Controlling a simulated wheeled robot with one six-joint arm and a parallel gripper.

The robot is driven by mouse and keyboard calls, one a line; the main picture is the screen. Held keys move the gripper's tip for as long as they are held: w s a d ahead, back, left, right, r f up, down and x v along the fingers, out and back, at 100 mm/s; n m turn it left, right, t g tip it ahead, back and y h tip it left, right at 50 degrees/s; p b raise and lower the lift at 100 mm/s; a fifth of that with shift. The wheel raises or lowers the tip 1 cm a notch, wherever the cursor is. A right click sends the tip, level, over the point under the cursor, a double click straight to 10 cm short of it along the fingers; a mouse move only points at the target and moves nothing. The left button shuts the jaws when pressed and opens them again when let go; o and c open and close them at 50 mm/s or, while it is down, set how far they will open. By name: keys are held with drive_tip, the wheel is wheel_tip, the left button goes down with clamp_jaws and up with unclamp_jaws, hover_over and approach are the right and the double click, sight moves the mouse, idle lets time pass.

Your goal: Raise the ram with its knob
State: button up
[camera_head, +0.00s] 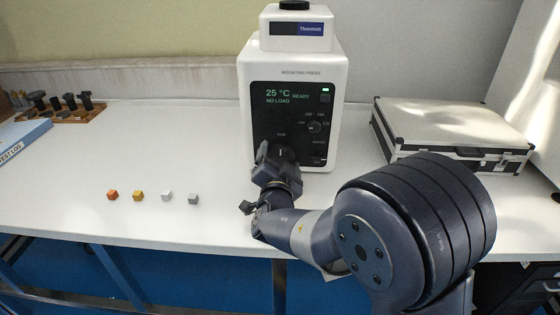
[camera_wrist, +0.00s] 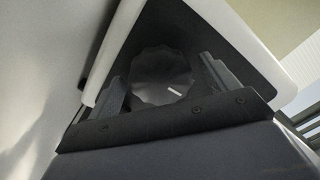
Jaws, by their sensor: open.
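The mounting press (camera_head: 245,110) is a white box with a dark front panel; its display reads 25 °C, NO LOAD and READY. My gripper (camera_head: 275,155) is at the lower left of this panel and hides much of what is there, under a small label I cannot read for sure. In the wrist view a dark scalloped knob (camera_wrist: 155,72) with a white pointer line shows between the two fingers of my gripper (camera_wrist: 161,78). The fingers are apart, one on each side of the knob. I cannot tell whether either touches it. The ram itself is not visible.
A second dial (camera_head: 314,127) with a marked scale is at the panel's right. A silver case (camera_head: 450,130) lies right of the press. Several small cubes (camera_head: 138,195) lie at the front left; a wooden rack (camera_head: 62,113) and a blue book (camera_head: 22,142) are far left.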

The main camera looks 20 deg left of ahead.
drive_tip(key=c, duration=1)
